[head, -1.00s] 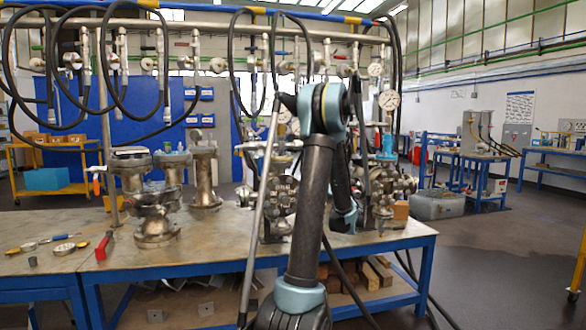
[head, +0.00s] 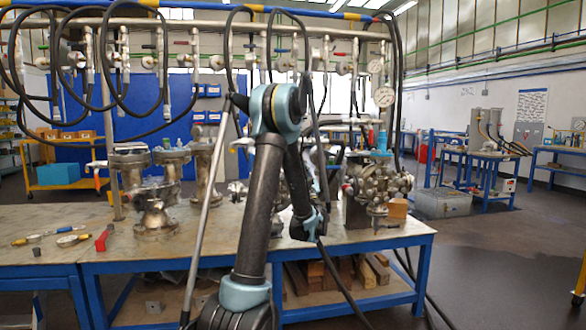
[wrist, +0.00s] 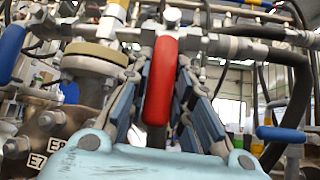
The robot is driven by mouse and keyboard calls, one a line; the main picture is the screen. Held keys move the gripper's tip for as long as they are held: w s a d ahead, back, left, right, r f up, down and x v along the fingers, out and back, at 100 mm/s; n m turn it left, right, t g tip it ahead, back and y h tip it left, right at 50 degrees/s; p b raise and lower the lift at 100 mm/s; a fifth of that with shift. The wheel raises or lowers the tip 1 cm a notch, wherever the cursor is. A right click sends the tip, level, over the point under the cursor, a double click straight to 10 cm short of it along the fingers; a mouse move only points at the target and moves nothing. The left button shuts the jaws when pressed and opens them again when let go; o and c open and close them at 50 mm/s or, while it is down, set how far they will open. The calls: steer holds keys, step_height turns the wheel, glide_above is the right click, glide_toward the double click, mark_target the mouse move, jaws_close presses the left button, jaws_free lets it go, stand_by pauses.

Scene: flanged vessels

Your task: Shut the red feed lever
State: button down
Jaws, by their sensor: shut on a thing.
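The red feed lever (wrist: 160,80) hangs upright in the middle of the wrist view, below a horizontal metal pipe. My gripper (wrist: 165,90) has its two blue-padded fingers on either side of the lever and is shut on it. In the head view my arm is over the bench, in front of the flanged vessels. The gripper and the held lever cannot be made out there.
In the wrist view, blue levers stand at left (wrist: 11,52) and right (wrist: 280,134), and a flange (wrist: 92,58) is close by on the left. In the head view, flanged vessels (head: 155,205) crowd the bench (head: 50,250). Black hoses (head: 110,80) hang behind.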

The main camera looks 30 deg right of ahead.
stand_by(0.3)
steer(key=c, duration=1.4)
jaws_free()
steer(key=shift+a, duration=0.1)
steer(key=shift+v, duration=3.75)
